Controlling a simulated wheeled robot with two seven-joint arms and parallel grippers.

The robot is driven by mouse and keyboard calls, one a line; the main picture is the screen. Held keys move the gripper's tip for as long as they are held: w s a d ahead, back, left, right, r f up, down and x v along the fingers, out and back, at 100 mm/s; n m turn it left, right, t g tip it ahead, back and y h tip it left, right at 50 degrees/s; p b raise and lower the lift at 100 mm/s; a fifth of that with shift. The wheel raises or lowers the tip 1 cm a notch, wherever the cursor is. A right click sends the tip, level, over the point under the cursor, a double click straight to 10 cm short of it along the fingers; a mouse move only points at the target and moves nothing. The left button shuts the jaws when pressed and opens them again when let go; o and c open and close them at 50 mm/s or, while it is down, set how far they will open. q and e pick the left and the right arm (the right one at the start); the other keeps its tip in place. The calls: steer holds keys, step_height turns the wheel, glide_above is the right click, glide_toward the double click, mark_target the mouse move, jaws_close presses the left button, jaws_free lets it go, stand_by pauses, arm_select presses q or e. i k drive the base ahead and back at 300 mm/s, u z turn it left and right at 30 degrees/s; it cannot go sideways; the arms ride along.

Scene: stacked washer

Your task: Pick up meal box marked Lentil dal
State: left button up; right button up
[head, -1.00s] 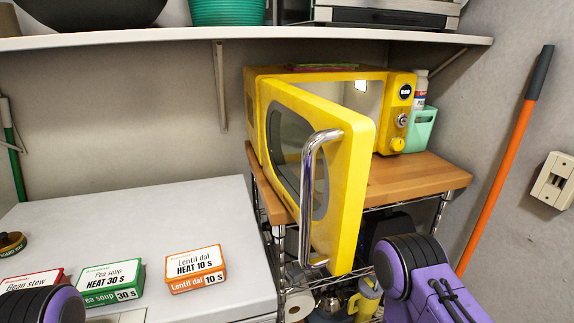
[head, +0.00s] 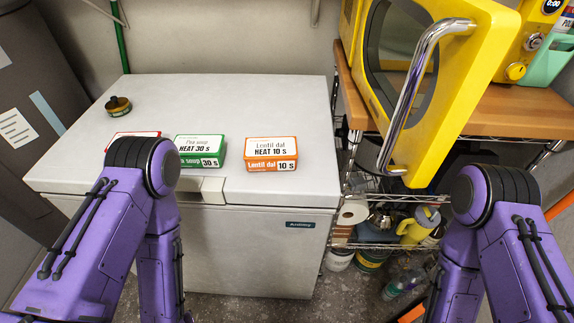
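The orange and white meal box marked Lentil dal, HEAT 10 s (head: 271,153), sits on the white chest freezer's lid near its front right part. The green Pea soup box (head: 201,152) stands to its left. A red-edged box (head: 130,138) further left is mostly hidden behind my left arm. Both of my purple arms show in the lower part of the head view, the left in front of the freezer and the right in front of the wire rack. Neither gripper is in view. Nothing touches the Lentil dal box.
The white chest freezer (head: 270,100) has a clear lid behind the boxes, apart from a small dark round timer (head: 118,105). The yellow microwave's door (head: 440,80) hangs open at right above the wire rack (head: 385,185). A yellow jug (head: 418,225) stands on the rack.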

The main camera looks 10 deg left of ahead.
mark_target(261, 153)
steer(key=k, duration=1)
steer(key=z, duration=1.25)
steer(key=i, duration=0.55)
steer(key=u, duration=0.95)
